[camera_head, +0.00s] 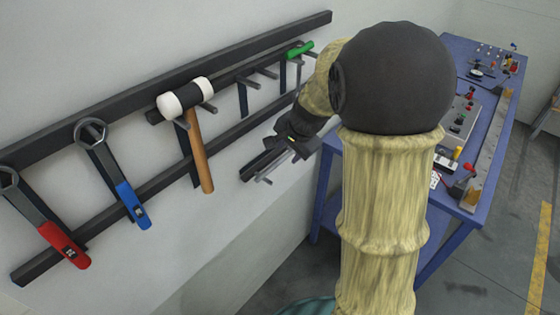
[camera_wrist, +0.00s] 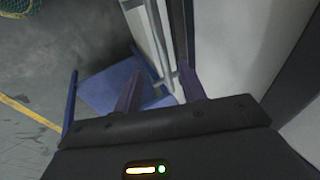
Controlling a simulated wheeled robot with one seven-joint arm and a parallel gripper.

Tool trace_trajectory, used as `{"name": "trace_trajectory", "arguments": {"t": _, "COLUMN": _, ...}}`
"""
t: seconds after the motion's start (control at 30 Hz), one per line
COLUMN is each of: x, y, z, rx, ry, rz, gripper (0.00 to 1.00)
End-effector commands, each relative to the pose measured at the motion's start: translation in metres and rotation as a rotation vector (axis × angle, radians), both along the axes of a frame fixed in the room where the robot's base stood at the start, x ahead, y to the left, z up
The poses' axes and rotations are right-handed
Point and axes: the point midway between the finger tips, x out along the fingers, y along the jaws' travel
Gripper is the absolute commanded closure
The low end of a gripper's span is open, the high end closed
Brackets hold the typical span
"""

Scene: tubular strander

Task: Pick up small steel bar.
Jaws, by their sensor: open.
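My gripper (camera_head: 254,178) is open in the head view, in front of the wall below the tool rack, with its fingers pointing down and left. In the wrist view my gripper (camera_wrist: 160,70) has its two dark fingers spread apart. A narrow light-grey bar (camera_wrist: 157,34) runs down from the top of that view toward the gap between the fingertips. It may be the small steel bar, but I cannot tell for sure. It looks beyond the fingertips, and no contact is visible. In the head view my arm hides part of the rack.
The black wall rack (camera_head: 120,115) holds a red-handled wrench (camera_head: 62,243), a blue-handled wrench (camera_head: 131,204), a mallet (camera_head: 199,150) and a green-handled tool (camera_head: 300,49). Bare pegs stick out between. A blue workbench (camera_head: 487,190) with controls stands at right. Open floor (camera_head: 490,270) lies in front.

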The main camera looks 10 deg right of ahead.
Motion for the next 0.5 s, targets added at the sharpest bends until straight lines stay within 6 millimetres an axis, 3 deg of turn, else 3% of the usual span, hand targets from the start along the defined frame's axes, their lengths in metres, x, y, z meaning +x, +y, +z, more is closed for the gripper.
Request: {"name": "trace_trajectory", "arguments": {"t": 0.5, "x": 0.022, "y": 0.014, "z": -0.045, "rx": 0.0, "ry": 0.0, "rz": 0.0, "gripper": 0.59}}
